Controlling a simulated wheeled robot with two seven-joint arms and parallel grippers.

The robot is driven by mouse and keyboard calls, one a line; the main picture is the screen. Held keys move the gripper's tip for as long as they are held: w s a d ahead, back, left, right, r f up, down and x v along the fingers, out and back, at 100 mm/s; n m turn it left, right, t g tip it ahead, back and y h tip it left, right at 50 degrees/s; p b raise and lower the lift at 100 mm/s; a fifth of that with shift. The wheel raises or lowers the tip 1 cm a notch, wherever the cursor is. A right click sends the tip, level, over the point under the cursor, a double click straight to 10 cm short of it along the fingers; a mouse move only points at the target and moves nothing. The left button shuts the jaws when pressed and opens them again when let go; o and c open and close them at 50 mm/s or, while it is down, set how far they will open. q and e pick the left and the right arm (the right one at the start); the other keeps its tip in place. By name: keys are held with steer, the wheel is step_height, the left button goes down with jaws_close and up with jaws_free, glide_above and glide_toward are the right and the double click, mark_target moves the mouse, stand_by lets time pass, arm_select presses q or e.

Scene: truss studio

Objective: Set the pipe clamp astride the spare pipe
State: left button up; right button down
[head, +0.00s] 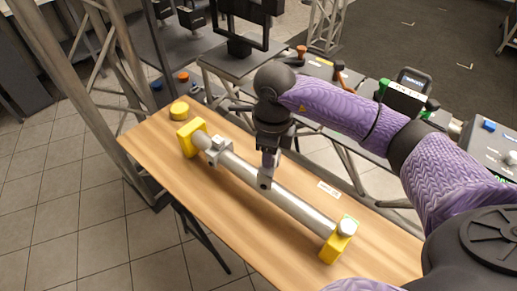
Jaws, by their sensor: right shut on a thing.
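The spare pipe (297,207) is a long grey tube lying diagonally over the wooden table, its ends on two yellow supports (187,142) (333,250). My right gripper (267,166) points down over the middle of the pipe. It is shut on a small grey piece with a dark round spot, which looks like the pipe clamp (264,183). The clamp overlaps the pipe in this view; I cannot tell whether it rests astride it or hovers just above. A similar grey fitting (217,148) sits on the pipe near its far left end. My left gripper is out of view.
The wooden table (160,143) is bare along its front edge. A yellow round object (179,110) stands at its far left corner, and a white label (328,189) lies right of the pipe. Metal truss legs and dark equipment (240,55) stand behind the table.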

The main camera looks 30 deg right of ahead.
mark_target(274, 186)
steer(key=m, duration=0.2)
steer(key=d+m, duration=0.1)
steer(key=shift+d+r+m+p, duration=0.15)
steer(key=shift+d+m+p, duration=0.05)
steer(key=shift+m+p, duration=0.2)
steer(key=shift+d+m, duration=0.1)
steer(key=shift+m, duration=0.3)
steer(key=shift+f+b, duration=0.5)
steer(key=shift+f, duration=0.2)
step_height(274, 186, down, 8)
steer(key=b, duration=0.6)
steer(key=shift+r, duration=0.1)
steer(key=shift+f+b, duration=0.35)
steer(key=shift+f, duration=0.05)
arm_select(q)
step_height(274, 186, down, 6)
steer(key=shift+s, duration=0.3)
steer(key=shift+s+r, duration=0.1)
arm_select(e)
steer(key=shift+r, duration=0.1)
steer(key=shift+f, duration=0.2)
